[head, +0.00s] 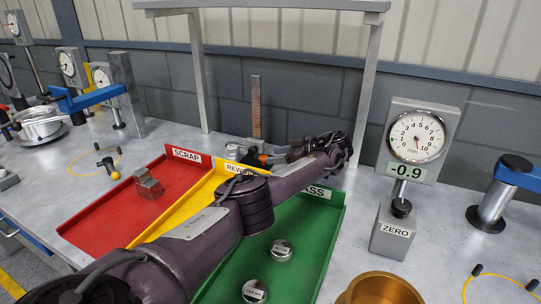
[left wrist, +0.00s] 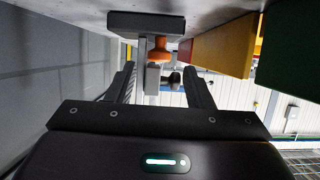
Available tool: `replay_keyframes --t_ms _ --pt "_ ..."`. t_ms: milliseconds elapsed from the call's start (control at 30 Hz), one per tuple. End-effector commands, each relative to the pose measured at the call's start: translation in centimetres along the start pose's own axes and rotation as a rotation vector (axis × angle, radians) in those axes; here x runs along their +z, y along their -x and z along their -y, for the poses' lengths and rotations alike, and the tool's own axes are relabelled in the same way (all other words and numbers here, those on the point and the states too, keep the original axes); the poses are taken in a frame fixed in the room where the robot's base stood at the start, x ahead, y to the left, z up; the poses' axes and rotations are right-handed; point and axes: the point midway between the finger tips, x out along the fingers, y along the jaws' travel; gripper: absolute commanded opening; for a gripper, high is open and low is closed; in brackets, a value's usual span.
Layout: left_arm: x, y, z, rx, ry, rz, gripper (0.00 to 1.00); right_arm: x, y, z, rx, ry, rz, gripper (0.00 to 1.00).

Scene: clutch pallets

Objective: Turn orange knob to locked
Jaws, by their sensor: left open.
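The orange knob (left wrist: 158,50) shows in the left wrist view on a grey upright stand, in line with the gap between my fingers. In the head view the orange knob (head: 263,159) is a small orange patch at the foot of an upright scale (head: 256,105), behind the trays and partly hidden by my gripper. My left gripper (left wrist: 162,75) is open, with one finger on each side of the stand and clear space beside the knob. It also shows in the head view (head: 275,158), reaching in from the right of the knob. The knob's lock marking cannot be read. My right gripper is not in view.
Red scrap (head: 95,235), yellow rework (head: 150,232) and green pass (head: 322,225) trays lie under my left arm. A grey frame (head: 365,85) arches behind. A dial gauge (head: 417,135) reading -0.9 and a brass bowl (head: 380,290) stand to the right.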

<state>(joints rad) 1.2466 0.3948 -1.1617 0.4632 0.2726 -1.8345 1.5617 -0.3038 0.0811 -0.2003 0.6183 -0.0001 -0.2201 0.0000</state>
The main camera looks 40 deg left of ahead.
Motion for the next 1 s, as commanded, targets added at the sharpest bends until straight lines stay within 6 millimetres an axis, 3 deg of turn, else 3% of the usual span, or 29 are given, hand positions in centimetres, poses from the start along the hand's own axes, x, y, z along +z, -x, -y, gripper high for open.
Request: replay_keyframes --t_ms 200,567,867,1000 --pt "0.0 -2.6 0.1 -0.001 -0.001 0.0 0.47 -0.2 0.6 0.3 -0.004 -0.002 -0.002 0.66" --pt "0.1 -3.2 0.0 0.001 0.0 0.0 0.46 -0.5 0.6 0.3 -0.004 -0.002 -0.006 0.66" --pt "0.1 -3.2 0.0 0.001 0.0 0.0 0.06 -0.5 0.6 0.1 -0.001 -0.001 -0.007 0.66" --pt "-0.2 -3.1 0.0 0.007 -0.003 0.0 0.04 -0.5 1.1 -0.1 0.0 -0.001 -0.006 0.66"
